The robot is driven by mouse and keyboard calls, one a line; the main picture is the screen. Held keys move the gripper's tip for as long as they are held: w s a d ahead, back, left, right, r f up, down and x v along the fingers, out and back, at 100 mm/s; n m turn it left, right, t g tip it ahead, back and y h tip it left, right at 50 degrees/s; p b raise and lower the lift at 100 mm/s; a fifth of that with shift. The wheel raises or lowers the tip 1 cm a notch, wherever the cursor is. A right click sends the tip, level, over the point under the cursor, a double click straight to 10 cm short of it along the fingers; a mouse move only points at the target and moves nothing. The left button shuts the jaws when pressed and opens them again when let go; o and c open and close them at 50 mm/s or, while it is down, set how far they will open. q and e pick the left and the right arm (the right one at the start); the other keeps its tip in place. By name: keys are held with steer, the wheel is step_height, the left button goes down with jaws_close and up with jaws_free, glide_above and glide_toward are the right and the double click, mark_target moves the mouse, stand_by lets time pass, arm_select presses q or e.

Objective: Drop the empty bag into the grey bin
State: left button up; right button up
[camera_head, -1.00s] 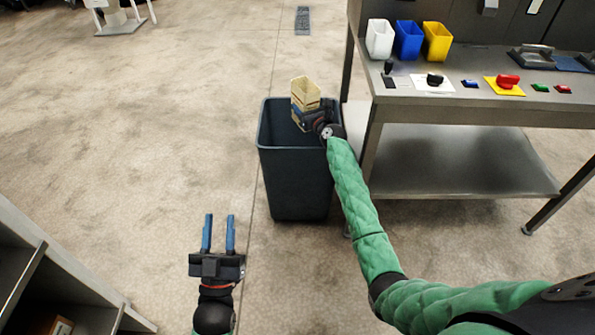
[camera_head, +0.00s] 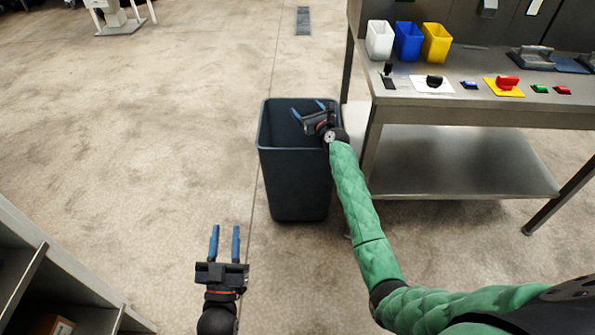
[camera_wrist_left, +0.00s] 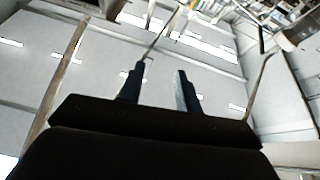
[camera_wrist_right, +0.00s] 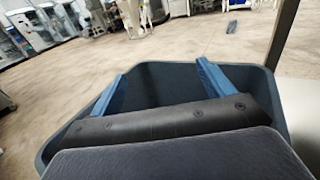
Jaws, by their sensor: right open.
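The grey bin (camera_head: 295,185) stands on the floor beside the workbench, and its rim shows around my right gripper in the right wrist view (camera_wrist_right: 270,95). My right gripper (camera_head: 307,107) is over the bin's mouth with its fingers apart and nothing between them. The right wrist view (camera_wrist_right: 160,85) also shows the fingers spread and empty. The bag is not visible in any view now; the inside bottom of the bin is hidden. My left gripper (camera_head: 225,240) is open and empty in front of the bin, low in the head view; its parted fingers show in the left wrist view (camera_wrist_left: 160,90).
The metal workbench (camera_head: 460,108) stands right of the bin, with a lower shelf (camera_head: 460,165). White (camera_head: 380,40), blue (camera_head: 408,40) and yellow (camera_head: 437,43) containers stand on it. A shelf unit (camera_head: 60,275) is at lower left. The floor left of the bin is clear.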

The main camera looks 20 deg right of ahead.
arm_select(q)
step_height(320, 180, down, 12)
steer(key=g+p, duration=0.1)
steer(key=g, duration=0.3)
steer(key=shift+s+d+y, duration=0.15)
steer(key=shift+d+y, duration=0.15)
arm_select(e)
steer(key=v, duration=0.6)
arm_select(q)
steer(key=shift+f, duration=0.1)
arm_select(e)
steer(key=shift+s, duration=0.1)
